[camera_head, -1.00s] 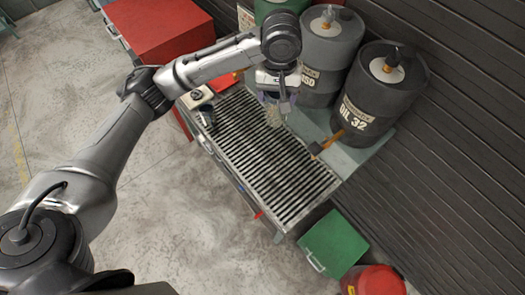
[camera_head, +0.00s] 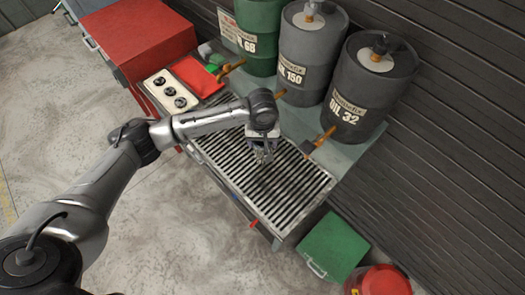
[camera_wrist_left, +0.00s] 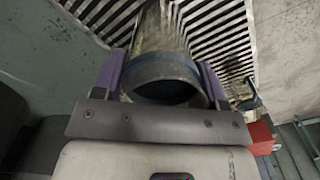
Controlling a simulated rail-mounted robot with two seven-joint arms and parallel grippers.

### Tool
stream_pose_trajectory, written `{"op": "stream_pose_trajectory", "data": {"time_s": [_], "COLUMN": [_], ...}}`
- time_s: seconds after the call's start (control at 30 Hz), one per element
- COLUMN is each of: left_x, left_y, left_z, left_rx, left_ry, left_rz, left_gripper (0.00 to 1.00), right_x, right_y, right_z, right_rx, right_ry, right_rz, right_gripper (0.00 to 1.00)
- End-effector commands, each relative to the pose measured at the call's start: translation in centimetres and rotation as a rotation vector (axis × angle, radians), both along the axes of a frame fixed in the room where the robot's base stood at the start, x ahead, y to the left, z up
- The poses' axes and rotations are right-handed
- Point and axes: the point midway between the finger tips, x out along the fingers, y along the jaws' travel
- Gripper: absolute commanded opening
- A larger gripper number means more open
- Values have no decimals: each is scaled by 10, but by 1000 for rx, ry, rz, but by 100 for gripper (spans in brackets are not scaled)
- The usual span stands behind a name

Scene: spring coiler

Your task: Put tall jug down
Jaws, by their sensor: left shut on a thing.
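My left gripper (camera_head: 263,150) is over the slatted metal grate (camera_head: 300,190) of the bench, below my wrist in the head view. In the left wrist view its two purple fingers (camera_wrist_left: 160,80) are shut on the tall jug (camera_wrist_left: 166,68), a worn grey metal cylinder with a dark round opening facing the camera. The jug's far end points toward the slats. I cannot tell whether it touches them. In the head view the jug is mostly hidden by the gripper. My right gripper is not in view.
A green drum (camera_head: 258,28), a grey drum (camera_head: 308,58) and a dark OIL 32 drum (camera_head: 362,92) stand behind the grate, with taps facing it. A pale panel with three round black parts (camera_head: 170,92) lies left. The grate's right part is clear.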

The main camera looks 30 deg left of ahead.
Motion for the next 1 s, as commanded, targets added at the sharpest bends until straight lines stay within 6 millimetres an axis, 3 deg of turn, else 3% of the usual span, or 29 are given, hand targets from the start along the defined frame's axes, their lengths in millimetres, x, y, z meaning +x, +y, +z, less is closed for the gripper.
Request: {"op": "stream_pose_trajectory", "data": {"time_s": [0.1,0.43,0.7,1.0], "left_x": [0,0,0,0], "left_y": [0,0,0,0], "left_z": [-15,-32,-64,-65], "left_rx": [1,0,1,1], "left_ry": [-1,0,0,-1], "left_rz": [0,0,0,0], "left_gripper": [24,24,24,24], "right_x": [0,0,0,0], "right_y": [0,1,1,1], "right_z": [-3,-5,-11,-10], "right_rx": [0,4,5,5], "right_ry": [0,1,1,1], "right_rz": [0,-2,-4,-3], "right_gripper": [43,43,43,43]}}
